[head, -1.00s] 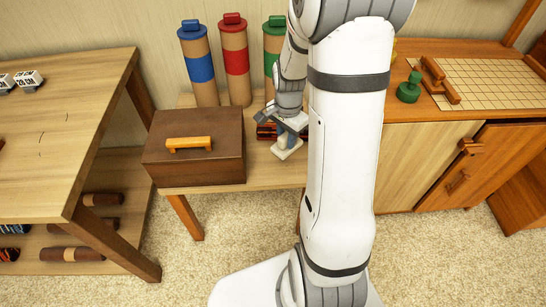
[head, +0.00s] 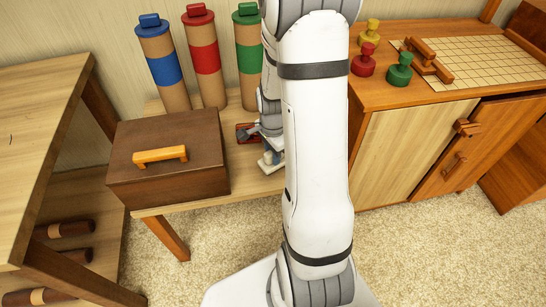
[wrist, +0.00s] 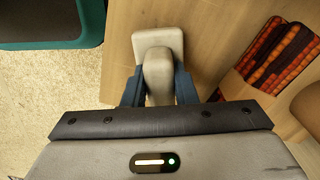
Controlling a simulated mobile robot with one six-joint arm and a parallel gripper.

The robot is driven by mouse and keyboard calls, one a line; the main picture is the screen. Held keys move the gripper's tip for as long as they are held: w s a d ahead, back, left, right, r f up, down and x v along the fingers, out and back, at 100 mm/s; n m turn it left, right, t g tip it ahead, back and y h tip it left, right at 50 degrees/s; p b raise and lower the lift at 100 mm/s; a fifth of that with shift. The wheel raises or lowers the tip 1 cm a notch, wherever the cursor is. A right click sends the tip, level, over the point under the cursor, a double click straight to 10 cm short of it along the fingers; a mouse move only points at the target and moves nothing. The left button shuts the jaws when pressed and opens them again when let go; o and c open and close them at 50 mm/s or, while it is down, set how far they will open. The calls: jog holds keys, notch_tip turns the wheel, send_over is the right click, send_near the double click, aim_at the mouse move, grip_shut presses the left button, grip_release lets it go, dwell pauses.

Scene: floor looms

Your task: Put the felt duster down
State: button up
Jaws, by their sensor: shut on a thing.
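The felt duster (wrist: 157,50) is a pale cream block with a raised grip on top. In the wrist view my gripper (wrist: 160,88) has its two blue fingers closed on either side of that grip. In the head view the duster (head: 268,164) shows low over the light wooden bench (head: 245,185), partly hidden by my arm. My gripper (head: 266,146) is just above it and also partly covered. I cannot tell whether the duster's underside touches the bench.
A dark brown box (head: 200,150) with an orange handle stands left of the duster. Tubes with blue (head: 163,70), red (head: 206,60) and green (head: 249,65) bands stand behind. An orange-and-black patterned thing (wrist: 272,60) lies right of the duster. Knobbed pegs (head: 399,72) stand on the right cabinet.

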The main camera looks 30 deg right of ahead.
jog(key=shift+f, duration=0.55)
jog(key=shift+f, duration=0.2)
jog(key=o, duration=1)
jog(key=shift+c, duration=0.2)
